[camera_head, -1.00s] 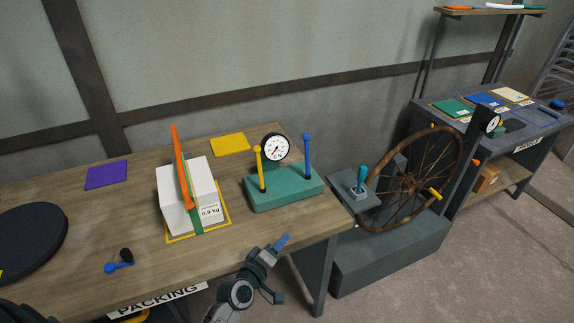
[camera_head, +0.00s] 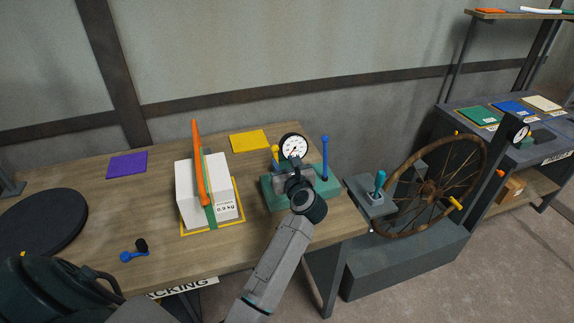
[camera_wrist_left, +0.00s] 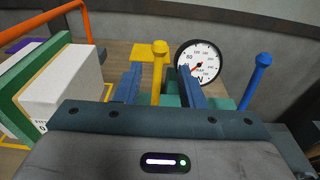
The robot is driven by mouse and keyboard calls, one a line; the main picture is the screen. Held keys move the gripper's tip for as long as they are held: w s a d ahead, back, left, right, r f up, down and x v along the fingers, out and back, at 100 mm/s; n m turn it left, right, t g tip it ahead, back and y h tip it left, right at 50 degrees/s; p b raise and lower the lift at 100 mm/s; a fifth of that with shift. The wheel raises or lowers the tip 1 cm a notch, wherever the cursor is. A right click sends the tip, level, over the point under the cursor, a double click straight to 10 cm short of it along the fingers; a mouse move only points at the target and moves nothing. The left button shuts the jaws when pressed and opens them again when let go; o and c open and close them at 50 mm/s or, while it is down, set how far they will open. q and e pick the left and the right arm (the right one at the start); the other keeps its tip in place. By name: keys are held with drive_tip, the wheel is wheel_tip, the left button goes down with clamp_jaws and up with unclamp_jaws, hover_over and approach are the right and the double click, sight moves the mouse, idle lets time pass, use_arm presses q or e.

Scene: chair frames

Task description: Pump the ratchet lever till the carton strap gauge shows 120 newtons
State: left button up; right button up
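A teal base (camera_head: 330,186) bears a yellow lever (camera_head: 275,149), a blue lever (camera_head: 325,150) and a round white gauge (camera_head: 293,147) marked in N. The gauge also shows in the left wrist view (camera_wrist_left: 205,54), its needle toward the lower left; I cannot read its value exactly. My left gripper (camera_wrist_left: 158,84) is open, with its blue fingers on either side of the yellow lever (camera_wrist_left: 160,48), gaps showing. In the head view my wrist hides the fingers. A white carton (camera_head: 188,190) with a green strap (camera_head: 211,214) and an orange handle (camera_head: 198,165) stands left. My right gripper is not in view.
The wooden table (camera_head: 160,200) also bears a purple mat (camera_head: 127,165), a yellow mat (camera_head: 249,140), a black disc (camera_head: 40,232) and a small blue-handled part (camera_head: 133,255). A large spoked wheel (camera_head: 440,190) stands to the right, beyond the table.

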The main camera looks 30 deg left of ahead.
sight(276, 151)
use_arm(q)
drive_tip(key=b+x, duration=0.1)
drive_tip(key=x, duration=0.6)
drive_tip(key=shift+b, duration=0.35)
drive_tip(key=shift+w+a, duration=0.1)
drive_tip(key=shift+a, duration=0.05)
drive_tip(key=shift+c, duration=0.5)
drive_tip(key=c, duration=0.4)
drive_tip(key=shift+d, duration=0.25)
drive_tip(key=shift+c, duration=0.2)
drive_tip(key=v, duration=0.3)
drive_tip(key=f+p+v, duration=0.1)
drive_tip(key=v, duration=0.1)
drive_tip(key=shift+s+d+r, duration=0.1)
drive_tip(key=shift+s+d, duration=0.1)
drive_tip(key=shift+s, duration=0.2)
drive_tip(key=shift+d, duration=0.1)
